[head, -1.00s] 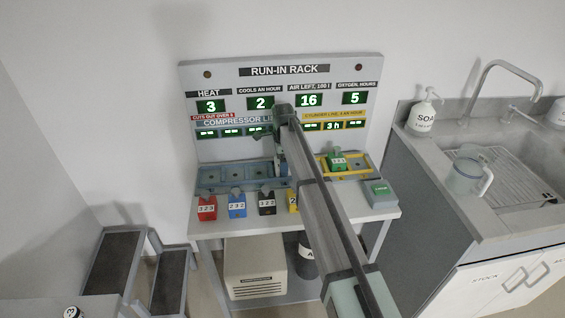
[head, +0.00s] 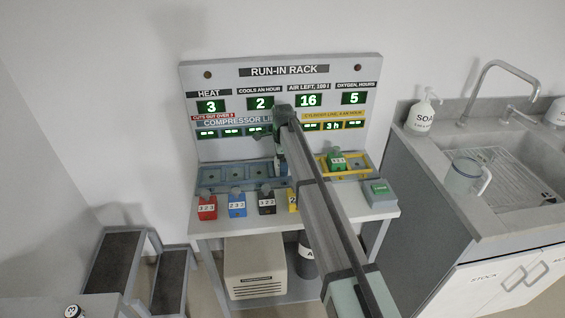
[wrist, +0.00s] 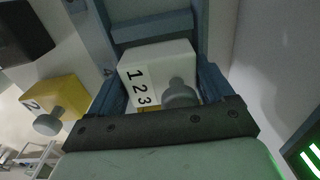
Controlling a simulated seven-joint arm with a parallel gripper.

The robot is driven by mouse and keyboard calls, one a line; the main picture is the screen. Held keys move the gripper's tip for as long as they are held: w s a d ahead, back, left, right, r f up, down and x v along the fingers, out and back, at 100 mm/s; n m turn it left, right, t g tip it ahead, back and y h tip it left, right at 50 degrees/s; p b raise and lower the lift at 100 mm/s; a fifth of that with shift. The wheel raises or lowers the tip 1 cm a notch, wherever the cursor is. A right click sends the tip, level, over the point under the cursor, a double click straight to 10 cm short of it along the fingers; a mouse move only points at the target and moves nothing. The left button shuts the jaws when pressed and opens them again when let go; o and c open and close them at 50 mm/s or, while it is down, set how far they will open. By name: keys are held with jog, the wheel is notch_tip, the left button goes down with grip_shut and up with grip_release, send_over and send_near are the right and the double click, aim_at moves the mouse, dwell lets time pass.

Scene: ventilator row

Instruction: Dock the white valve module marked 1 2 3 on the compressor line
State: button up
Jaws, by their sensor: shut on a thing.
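The white valve module (wrist: 158,75) marked 1 2 3 sits between my gripper's two blue fingers in the wrist view, with its grey knob toward me. My gripper (head: 279,168) is shut on it, at the right end of the blue compressor line dock (head: 208,177) in the head view. My arm hides the module and that end of the dock in the head view. A blue bar (wrist: 150,28) lies just beyond the module in the wrist view. I cannot tell whether the module is seated or still above the dock.
Red (head: 207,208), blue (head: 237,205), black (head: 267,203) and yellow (head: 293,200) modules stand along the shelf's front. A green module (head: 337,160) sits in the yellow cylinder line frame (head: 368,171). A green-topped box (head: 379,193) stands at right. The display panel (head: 283,71) rises behind.

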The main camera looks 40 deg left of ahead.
jog(key=shift+s+d+f, duration=0.1)
jog(key=shift+f, duration=0.4)
jog(key=shift+s+d+f, duration=0.1)
jog(key=shift+f, duration=0.4)
jog(key=o, duration=1.2)
jog(key=shift+c, duration=0.2)
notch_tip(320, 180, up, 16)
jog(key=shift+w, duration=0.15)
